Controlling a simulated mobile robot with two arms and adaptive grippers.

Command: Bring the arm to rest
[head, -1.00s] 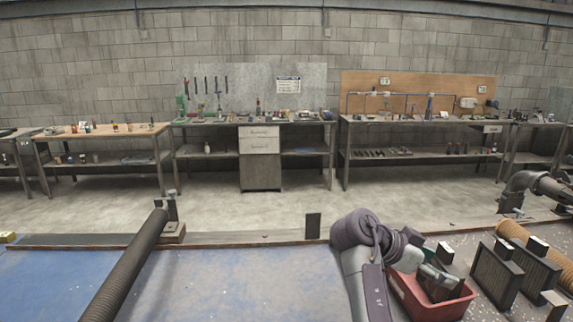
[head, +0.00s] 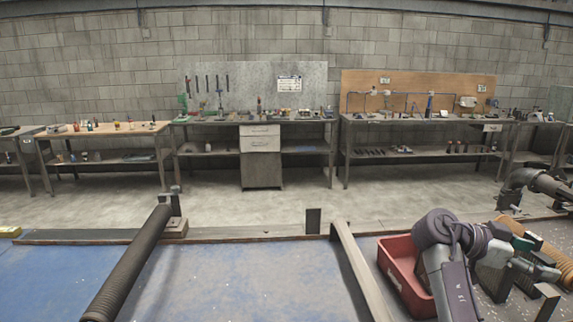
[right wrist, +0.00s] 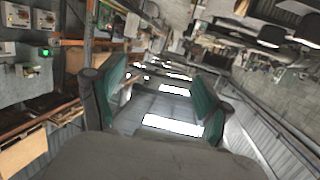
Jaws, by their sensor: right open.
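My right arm comes up from the bottom right in the head view, with its dark purple-grey joint beside a red bin. My right gripper (head: 533,258) points to the right, over the right part of the bench. In the right wrist view the right gripper (right wrist: 160,98) has its two green-padded fingers spread wide with nothing between them; the camera looks out at the workshop, tilted. My left arm and gripper are not in view.
The red bin (head: 396,285) stands left of my right arm, partly hidden by it. A dark ribbed tube (head: 130,262) spans the left. The blue bench surface (head: 230,280) between is clear. Workbenches line the far wall.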

